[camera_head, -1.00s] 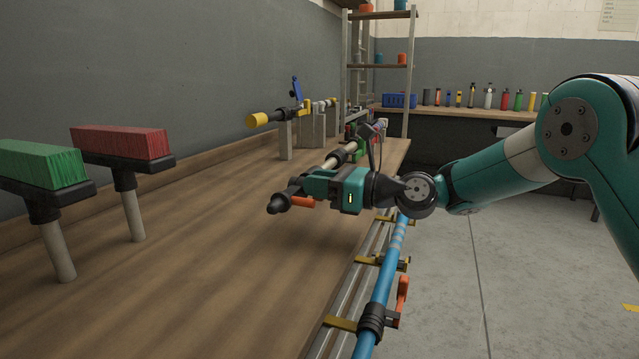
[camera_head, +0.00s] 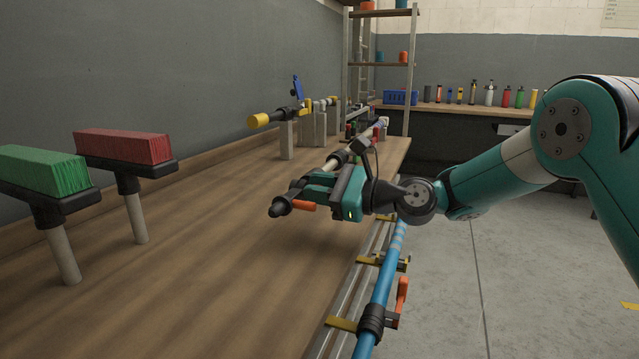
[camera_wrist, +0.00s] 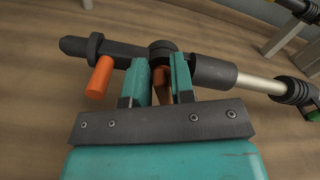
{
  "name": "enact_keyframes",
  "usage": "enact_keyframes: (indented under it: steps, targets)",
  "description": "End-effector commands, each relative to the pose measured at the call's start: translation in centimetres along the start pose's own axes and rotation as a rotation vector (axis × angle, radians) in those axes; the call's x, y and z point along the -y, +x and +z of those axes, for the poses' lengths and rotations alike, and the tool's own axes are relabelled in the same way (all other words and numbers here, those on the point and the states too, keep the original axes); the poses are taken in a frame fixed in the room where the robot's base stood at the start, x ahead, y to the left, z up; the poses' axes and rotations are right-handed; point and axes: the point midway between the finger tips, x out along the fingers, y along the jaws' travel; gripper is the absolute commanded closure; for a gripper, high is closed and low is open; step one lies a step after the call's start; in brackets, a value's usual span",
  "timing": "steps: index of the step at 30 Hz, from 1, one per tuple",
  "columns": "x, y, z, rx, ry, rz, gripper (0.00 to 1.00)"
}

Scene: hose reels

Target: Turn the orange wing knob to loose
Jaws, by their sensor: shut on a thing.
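The orange wing knob (camera_wrist: 162,84) shows between my two fingers in the wrist view, on a black collar of a black-and-pale pole. My gripper (camera_wrist: 165,72) is shut on it; the fingers hide most of the knob. In the head view my gripper (camera_head: 306,188) reaches in from the right to the pole (camera_head: 337,162) above the bench, and the held knob is hidden there. A second orange peg (camera_wrist: 99,77) sticks out near the pole's dark tip, clear of my fingers; it also shows in the head view (camera_head: 303,207).
A blue pole (camera_head: 382,285) with an orange lever (camera_head: 402,294) lies along the bench's front edge. A green brush (camera_head: 45,170) and a red brush (camera_head: 124,147) stand at left. A yellow-ended pole (camera_head: 258,121) rests on blocks behind. The middle of the bench (camera_head: 205,230) is clear.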

Motion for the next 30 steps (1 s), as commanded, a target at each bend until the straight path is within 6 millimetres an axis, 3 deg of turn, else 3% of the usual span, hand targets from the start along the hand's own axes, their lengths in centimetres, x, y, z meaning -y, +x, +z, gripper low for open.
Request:
enact_keyframes:
  steps: [30]
  targets:
    - [-1.4, -0.1, -1.1, -0.003, -0.956, 0.000, 1.00]
